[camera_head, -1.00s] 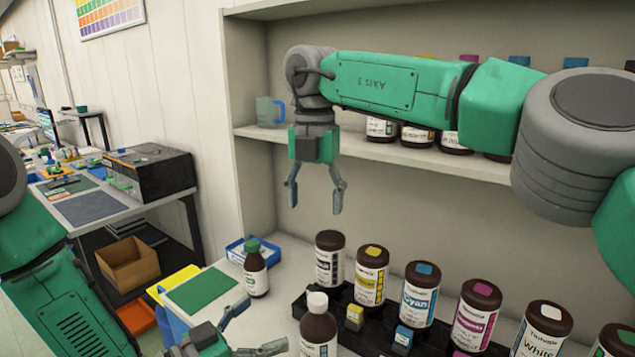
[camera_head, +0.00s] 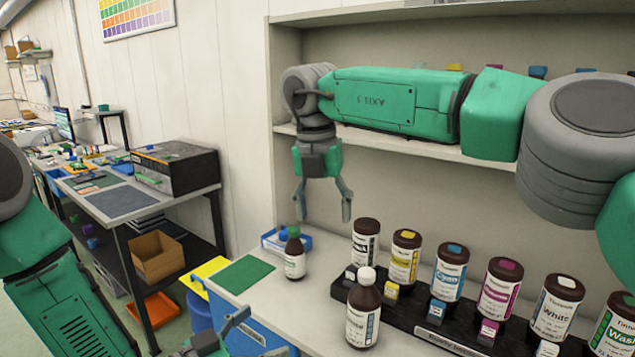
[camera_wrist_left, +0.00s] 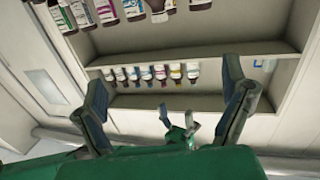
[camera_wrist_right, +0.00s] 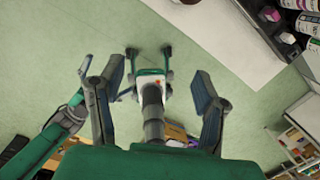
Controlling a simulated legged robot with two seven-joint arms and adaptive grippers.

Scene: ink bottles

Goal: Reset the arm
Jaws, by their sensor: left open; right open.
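My right arm reaches across the upper part of the head view from the right. Its gripper (camera_head: 322,200) hangs fingers down in front of the shelf, open and empty. My left gripper (camera_head: 258,340) is low at the bottom edge of the head view, near the table's front left, partly cut off. In the left wrist view the left fingers (camera_wrist_left: 165,105) are spread with nothing between them. In the right wrist view the right fingers (camera_wrist_right: 155,95) are spread and hold nothing; part of my own body shows beyond them.
A white-capped brown bottle (camera_head: 363,310) and a green-capped bottle (camera_head: 294,258) stand on the table. Several ink bottles, including a cyan one (camera_head: 450,275), stand in a black rack (camera_head: 445,338). A green mat (camera_head: 243,274) lies at the left. A side bench (camera_head: 170,195) stands further left.

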